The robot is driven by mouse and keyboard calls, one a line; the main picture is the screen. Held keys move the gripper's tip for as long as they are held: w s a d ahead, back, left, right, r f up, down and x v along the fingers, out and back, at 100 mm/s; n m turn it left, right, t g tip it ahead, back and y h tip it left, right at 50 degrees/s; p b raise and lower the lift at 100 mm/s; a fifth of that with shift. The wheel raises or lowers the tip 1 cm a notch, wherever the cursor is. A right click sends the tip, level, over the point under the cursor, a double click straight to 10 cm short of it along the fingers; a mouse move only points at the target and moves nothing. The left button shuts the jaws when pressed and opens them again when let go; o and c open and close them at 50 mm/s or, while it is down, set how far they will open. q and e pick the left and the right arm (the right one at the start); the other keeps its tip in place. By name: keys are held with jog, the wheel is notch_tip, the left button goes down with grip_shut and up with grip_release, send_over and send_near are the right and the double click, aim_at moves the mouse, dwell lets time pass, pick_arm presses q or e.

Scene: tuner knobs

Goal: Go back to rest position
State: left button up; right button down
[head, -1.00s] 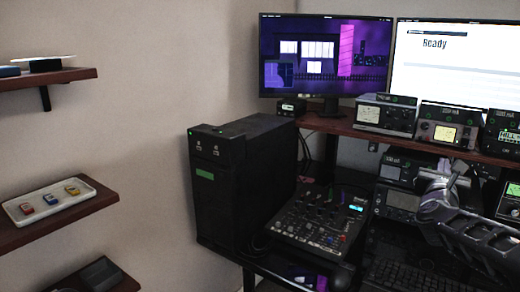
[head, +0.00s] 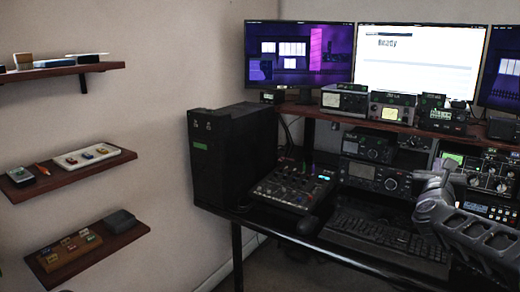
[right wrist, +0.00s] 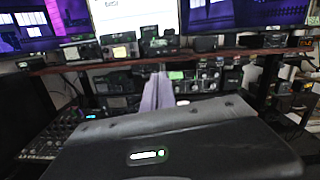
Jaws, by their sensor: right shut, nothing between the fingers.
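My right arm comes in from the lower right in the head view, and its gripper (head: 442,175) is in front of the radio gear over the desk. In the right wrist view the fingers (right wrist: 158,92) are together and hold nothing. Behind them stands a radio with several knobs (head: 488,173), partly hidden by my arm in the head view. Another radio with a large dial (head: 375,177) stands to the left of the gripper. My left gripper is not in view.
A keyboard (head: 385,238) and a mixer (head: 292,188) lie on the desk, beside a black computer tower (head: 232,155). Small radios (head: 345,99) line the raised shelf below the monitors (head: 300,55). Wall shelves (head: 95,172) at the left hold trays. Floor shows below the desk.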

jog(key=w+a+f+n+g+y+p, duration=0.1)
jog(key=a+f+n+y, duration=0.2)
jog(key=a+f+n, duration=0.5)
jog(key=w+a+f+n+y, duration=0.1)
jog(key=a+f+n+y, duration=0.3)
jog(key=f+n, duration=0.75)
jog(key=s+a+f+n+g+y+p, duration=0.1)
jog(key=s+a+f+n+g+y, duration=0.15)
jog(key=a+f+n, duration=0.4)
jog(key=s+a+f+n+g+y+p, duration=0.1)
jog(key=s+a+f+n, duration=0.2)
jog(key=f, duration=0.7)
jog(key=s+a+f+n+g+y+p, duration=0.25)
jog(key=s+a+f+n+g, duration=0.3)
jog(key=s+a+f, duration=0.55)
jog(key=s+a+f+n+g, duration=0.1)
jog(key=s+a+f, duration=0.1)
jog(key=s, duration=0.5)
jog(key=s+a+f+n+g+y+p, duration=0.1)
jog(key=s+a+f+n+g, duration=0.1)
jog(key=s, duration=0.6)
jog(key=s+a+f+n+g+y+p, duration=0.1)
jog(key=s+a+f+n+g, duration=0.1)
jog(key=s, duration=0.6)
jog(key=a+f, duration=0.1)
jog(key=a, duration=0.1)
jog(key=shift+s+a+f, duration=0.25)
jog(key=shift+a+f, duration=0.05)
jog(key=shift+f, duration=0.1)
